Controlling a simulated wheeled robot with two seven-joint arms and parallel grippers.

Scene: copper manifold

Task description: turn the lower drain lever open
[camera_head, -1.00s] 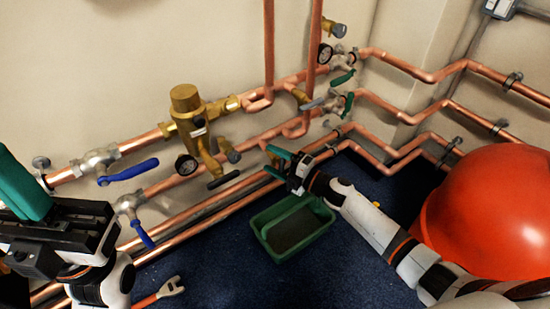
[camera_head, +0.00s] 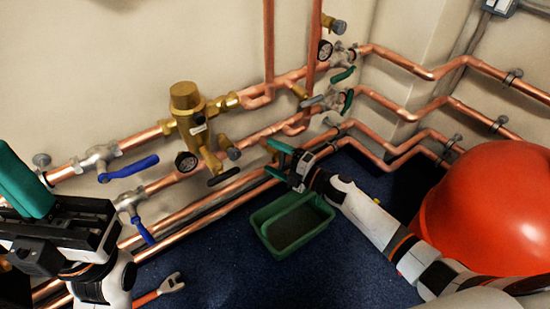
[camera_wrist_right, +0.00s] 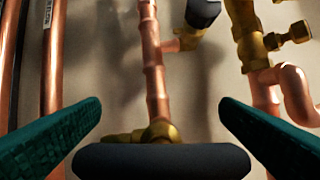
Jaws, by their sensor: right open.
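The lower drain lever appears to be the black lever (camera_head: 224,176) below the brass valve body, slanting up to the right. In the right wrist view a dark rounded bar (camera_wrist_right: 160,162), which looks like this lever, lies across the bottom between the fingers. My right gripper (camera_head: 270,159) is open with teal fingers, just right of the lever in the head view. The fingers also show apart in the wrist view (camera_wrist_right: 160,125), with no clear contact on the bar. My left gripper (camera_head: 24,188) is at the left edge; its finger gap is hidden.
Copper pipes (camera_head: 150,185) run along the wall around the lever. Blue levers (camera_head: 128,168) are to the left, and a grey lever (camera_head: 312,101) is up to the right. A green tray (camera_head: 258,238) sits on the blue floor. A large red rounded object (camera_head: 485,205) stands at right.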

